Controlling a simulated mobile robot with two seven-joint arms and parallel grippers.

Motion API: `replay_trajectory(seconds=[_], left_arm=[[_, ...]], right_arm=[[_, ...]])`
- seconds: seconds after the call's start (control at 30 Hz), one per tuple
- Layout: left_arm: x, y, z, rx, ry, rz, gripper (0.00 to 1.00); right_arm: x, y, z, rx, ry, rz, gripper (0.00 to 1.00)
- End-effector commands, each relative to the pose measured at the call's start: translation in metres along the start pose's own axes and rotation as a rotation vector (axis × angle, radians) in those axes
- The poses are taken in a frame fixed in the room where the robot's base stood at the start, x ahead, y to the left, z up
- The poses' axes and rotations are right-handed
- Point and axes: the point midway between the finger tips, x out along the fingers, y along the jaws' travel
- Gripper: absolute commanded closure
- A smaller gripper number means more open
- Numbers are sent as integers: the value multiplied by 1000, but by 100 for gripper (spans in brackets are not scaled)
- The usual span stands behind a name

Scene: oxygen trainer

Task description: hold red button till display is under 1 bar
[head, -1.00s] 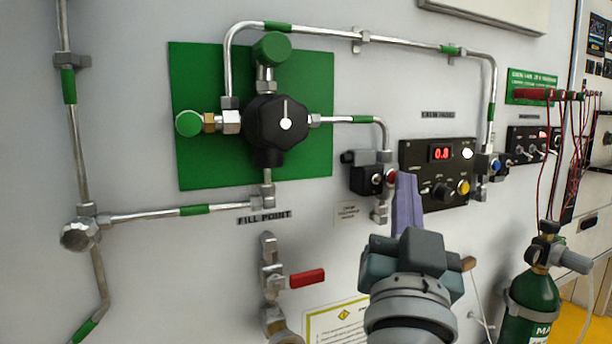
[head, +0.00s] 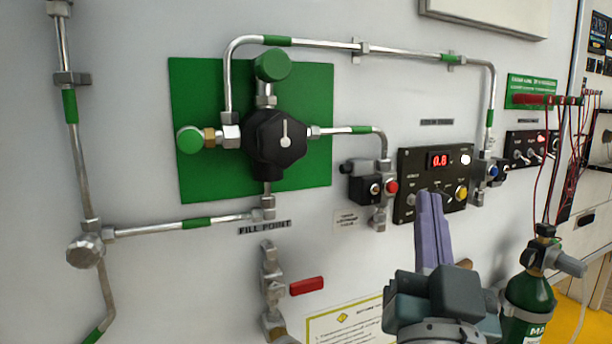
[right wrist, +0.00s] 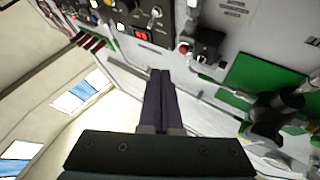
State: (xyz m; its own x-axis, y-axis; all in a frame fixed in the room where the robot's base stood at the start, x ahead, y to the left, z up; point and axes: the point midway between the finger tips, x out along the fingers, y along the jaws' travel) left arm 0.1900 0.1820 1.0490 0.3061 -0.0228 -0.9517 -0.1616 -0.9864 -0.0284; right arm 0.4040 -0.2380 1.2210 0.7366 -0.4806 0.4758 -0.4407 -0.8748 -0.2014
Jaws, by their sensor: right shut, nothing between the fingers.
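The red button (head: 391,187) sits on a small black valve block (head: 364,188) on the wall, and it shows uncovered. It also shows in the right wrist view (right wrist: 184,48). The display (head: 439,160) on the black panel to its right glows red and appears to read 0.8. My right gripper (head: 430,196) is shut and empty, its purple fingers together. Its tips are right of and slightly below the red button, apart from it, in front of the panel's lower part. The fingers show in the right wrist view (right wrist: 160,74) below the panel. My left gripper is not in view.
Metal pipes and a black knob (head: 276,140) on a green plate (head: 210,85) stand out from the wall at left. A red lever (head: 307,286) juts out at lower middle. A green cylinder (head: 528,300) and thin hanging cables are at right.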

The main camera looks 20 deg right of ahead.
Motion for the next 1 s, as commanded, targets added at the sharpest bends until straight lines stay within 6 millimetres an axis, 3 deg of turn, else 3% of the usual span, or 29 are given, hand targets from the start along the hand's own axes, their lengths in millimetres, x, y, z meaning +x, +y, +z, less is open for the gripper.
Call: replay_trajectory(seconds=[0.3, 0.77, 0.87, 1.0], left_arm=[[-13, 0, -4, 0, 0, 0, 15], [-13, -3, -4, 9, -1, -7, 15], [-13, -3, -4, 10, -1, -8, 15], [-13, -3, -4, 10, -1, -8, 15]], right_arm=[[-17, 12, -14, 0, 0, -1, 100], [-18, 13, -13, 1, -2, -4, 100], [-18, 6, -10, 8, -30, -49, 100], [-22, -25, 4, 31, -171, -237, 100]])
